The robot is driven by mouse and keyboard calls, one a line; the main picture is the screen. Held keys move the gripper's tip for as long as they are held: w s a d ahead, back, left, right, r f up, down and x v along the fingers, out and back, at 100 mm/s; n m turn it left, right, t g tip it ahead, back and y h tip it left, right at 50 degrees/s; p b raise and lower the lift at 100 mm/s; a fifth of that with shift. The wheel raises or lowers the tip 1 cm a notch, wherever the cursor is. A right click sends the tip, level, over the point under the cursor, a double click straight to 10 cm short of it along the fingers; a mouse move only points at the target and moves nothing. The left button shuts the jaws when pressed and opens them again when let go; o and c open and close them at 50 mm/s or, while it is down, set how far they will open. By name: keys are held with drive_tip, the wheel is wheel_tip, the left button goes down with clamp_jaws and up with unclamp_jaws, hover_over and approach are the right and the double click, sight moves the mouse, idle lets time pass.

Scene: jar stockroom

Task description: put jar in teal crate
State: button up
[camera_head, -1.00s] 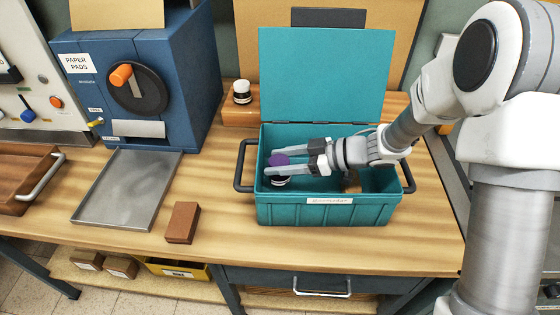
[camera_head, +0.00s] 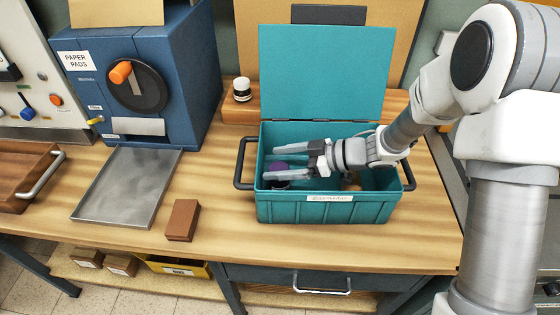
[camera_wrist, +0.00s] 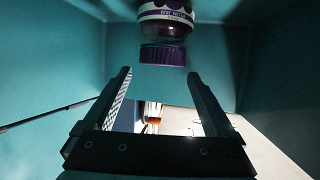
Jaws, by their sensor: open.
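The jar (camera_head: 279,167) has a purple lid and sits low inside the left part of the teal crate (camera_head: 325,213). Its lid shows between and below my fingers; its lower body is mostly hidden. The crate's lid (camera_head: 326,75) stands open at the back. My gripper (camera_head: 271,163) reaches into the crate from the right with its fingers apart. In the wrist view, the purple-lidded jar (camera_wrist: 162,54) appears inside teal walls, beyond the open fingertips of my gripper (camera_wrist: 158,71), with a gap between.
A small jar (camera_head: 242,89) with a white upper part stands on a wooden ledge behind the crate. A brown block (camera_head: 182,220), a metal tray (camera_head: 125,188) and a blue machine (camera_head: 150,70) are to the left. Bare bench lies before the crate.

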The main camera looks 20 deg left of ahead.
drive_tip(key=shift+r, duration=0.4)
drive_tip(key=s+p+v, duration=0.1)
drive_tip(key=v, duration=0.6)
drive_tip(key=shift+w+d+r+p, duration=0.25)
drive_tip(key=shift+w+p, duration=0.1)
drive_tip(key=shift+w, duration=0.15)
